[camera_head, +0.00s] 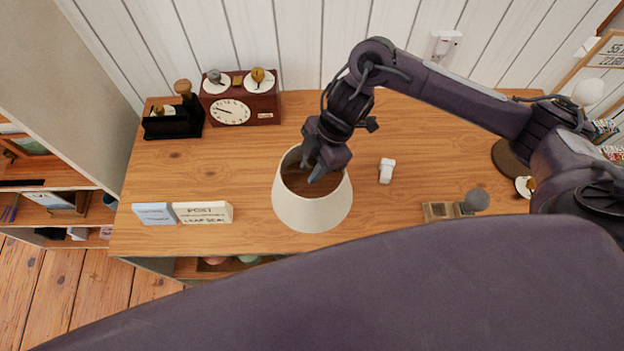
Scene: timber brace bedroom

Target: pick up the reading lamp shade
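The reading lamp shade (313,212) is a cream, open-topped cone standing upright on the wooden desk, near the middle of its front half. My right gripper (314,177) reaches down from above into the shade's top opening, close to the far part of its rim. Its fingers show partly inside the opening; I cannot tell whether they touch the rim or how far apart they are. A lamp base with a bare white bulb (588,92) stands at the right, partly behind my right arm. My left gripper is not in view.
A small white object (387,170) lies just right of the shade. A wooden block with a grey ball (475,200) is further right. Two small boxes (203,212) stand at the front left. A red clock box (240,103) and black holder (173,119) stand at the back left.

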